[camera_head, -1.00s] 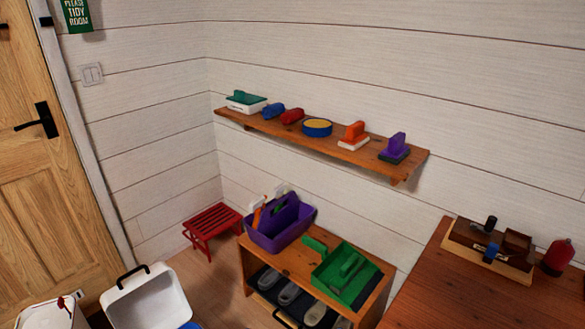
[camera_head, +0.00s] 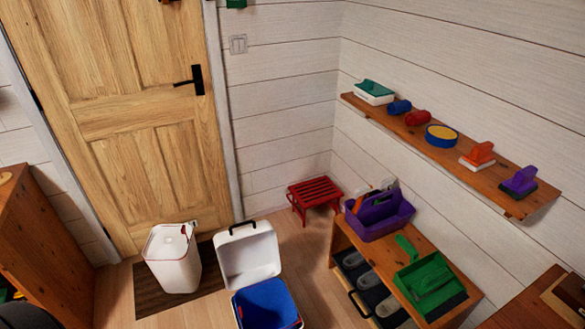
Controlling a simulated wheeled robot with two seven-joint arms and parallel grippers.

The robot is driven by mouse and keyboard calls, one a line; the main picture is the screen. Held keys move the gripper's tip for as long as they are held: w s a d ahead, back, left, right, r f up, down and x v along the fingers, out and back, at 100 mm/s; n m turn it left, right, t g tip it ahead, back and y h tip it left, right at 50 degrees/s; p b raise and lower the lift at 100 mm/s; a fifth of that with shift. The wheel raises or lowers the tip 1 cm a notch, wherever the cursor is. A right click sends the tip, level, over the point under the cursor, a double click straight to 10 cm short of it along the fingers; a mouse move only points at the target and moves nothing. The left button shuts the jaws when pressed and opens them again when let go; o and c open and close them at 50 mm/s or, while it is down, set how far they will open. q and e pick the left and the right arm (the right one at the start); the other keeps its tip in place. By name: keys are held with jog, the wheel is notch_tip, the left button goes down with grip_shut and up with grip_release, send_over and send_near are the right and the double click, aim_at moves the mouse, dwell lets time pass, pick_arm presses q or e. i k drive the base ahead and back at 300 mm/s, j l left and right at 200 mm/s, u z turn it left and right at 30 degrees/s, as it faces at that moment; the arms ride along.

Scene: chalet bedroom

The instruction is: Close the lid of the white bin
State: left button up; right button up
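A white bin (camera_head: 237,311) stands on the floor at the bottom of the head view, with a blue inside (camera_head: 266,303). Its white lid (camera_head: 249,256) is open and stands up behind the bin, with a black handle (camera_head: 243,226) at its top edge. The bottom edge of the picture cuts off the lower part of the bin. Neither of my grippers is in view.
A white container (camera_head: 174,266) with a red line around its top stands left of the lid on a dark mat (camera_head: 150,296). A red stool (camera_head: 315,196) and a wooden shoe bench (camera_head: 452,303) stand to the right. A wooden door (camera_head: 130,120) is behind.

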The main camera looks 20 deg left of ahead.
aim_at(247, 255)
jog(key=k+u, duration=0.15)
jog(key=u, duration=0.9)
